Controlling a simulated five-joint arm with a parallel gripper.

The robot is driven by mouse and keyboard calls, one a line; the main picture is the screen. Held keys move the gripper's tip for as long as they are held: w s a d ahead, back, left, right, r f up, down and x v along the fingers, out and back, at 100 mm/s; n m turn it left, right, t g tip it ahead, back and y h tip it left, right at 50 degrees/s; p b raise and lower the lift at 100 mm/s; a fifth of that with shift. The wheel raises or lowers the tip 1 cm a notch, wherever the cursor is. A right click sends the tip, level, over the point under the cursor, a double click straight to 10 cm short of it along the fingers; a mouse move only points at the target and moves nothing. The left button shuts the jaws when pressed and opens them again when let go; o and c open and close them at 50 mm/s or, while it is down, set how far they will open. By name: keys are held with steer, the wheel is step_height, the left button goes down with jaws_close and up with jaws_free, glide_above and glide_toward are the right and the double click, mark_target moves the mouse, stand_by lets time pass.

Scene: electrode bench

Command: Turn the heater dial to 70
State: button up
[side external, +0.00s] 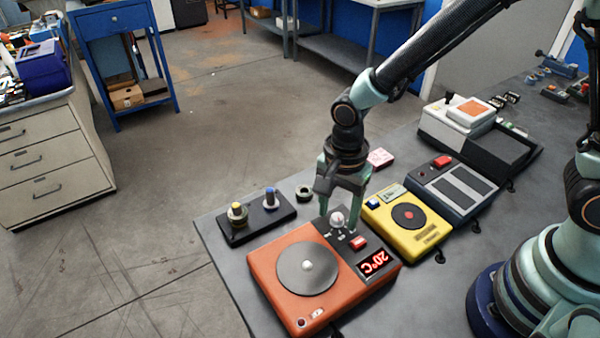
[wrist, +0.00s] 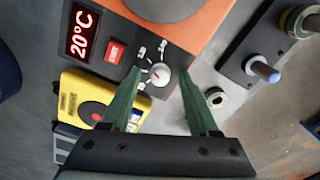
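The heater (side external: 279,254) is an orange box with a round grey plate (side external: 307,268) and a black control panel. Its red display (side external: 374,263) reads 20°C; the display also shows in the wrist view (wrist: 82,34). The white heater dial (side external: 338,219) sits on the panel, and in the wrist view the dial (wrist: 160,75) shows a small red mark and white labels around it. My gripper (side external: 340,212) points down over the dial. In the wrist view its green fingers (wrist: 161,78) are spread, one on each side of the dial, apart from it. The gripper is empty.
A red button (side external: 358,243) sits beside the dial. A yellow device (side external: 407,217) stands close to the right, with a dark blue device (side external: 452,188) beyond. A black holder (side external: 256,216) with two posts and a loose ring (side external: 304,192) are behind the heater.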

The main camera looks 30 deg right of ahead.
jaws_close()
steer(key=shift+n, duration=0.4)
steer(key=n, duration=0.3)
steer(key=shift+n, duration=0.4)
steer(key=n, duration=1.3)
steer(key=shift+n, duration=0.3)
